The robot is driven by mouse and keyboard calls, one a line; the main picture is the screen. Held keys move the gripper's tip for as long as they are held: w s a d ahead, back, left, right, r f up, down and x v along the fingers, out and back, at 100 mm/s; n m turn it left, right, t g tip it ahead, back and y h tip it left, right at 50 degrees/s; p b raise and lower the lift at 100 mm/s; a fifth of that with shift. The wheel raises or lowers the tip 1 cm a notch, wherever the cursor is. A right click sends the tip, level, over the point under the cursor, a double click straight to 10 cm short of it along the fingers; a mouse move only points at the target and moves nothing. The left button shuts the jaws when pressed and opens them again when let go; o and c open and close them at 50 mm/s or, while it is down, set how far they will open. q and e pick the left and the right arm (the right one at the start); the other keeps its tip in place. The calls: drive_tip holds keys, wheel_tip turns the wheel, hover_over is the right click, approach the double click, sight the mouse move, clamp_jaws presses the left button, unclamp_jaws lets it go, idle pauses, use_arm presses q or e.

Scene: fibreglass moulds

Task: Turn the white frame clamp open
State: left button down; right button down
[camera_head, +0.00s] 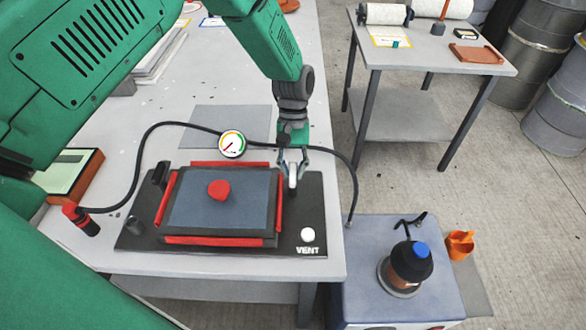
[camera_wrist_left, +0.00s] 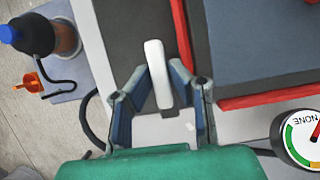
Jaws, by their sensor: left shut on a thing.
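The white frame clamp (camera_head: 293,176) is a small white lever at the back right corner of the black base plate (camera_head: 305,205). It also shows in the left wrist view (camera_wrist_left: 158,76) as a rounded white bar. My left gripper (camera_head: 292,168) reaches down from above, its two fingers (camera_wrist_left: 159,84) on either side of the lever, shut on it. The base carries a framed blue-grey panel (camera_head: 240,205) with red edge strips and a red knob (camera_head: 218,190). My right gripper is not in view.
A white VENT button (camera_head: 307,234) sits at the base's front right corner. A gauge (camera_head: 232,144) and black hose lie behind the panel. A pump (camera_head: 409,265) stands on a blue-grey box (camera_head: 360,290) at right. A second table (camera_head: 480,62) stands at back right.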

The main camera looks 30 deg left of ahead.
use_arm(q)
drive_tip(key=shift+s+d+f, duration=0.1)
drive_tip(key=shift+s, duration=0.05)
drive_tip(key=c, duration=1.5)
unclamp_jaws()
drive_tip(key=shift+c, duration=0.2)
drive_tip(key=v, duration=1.2)
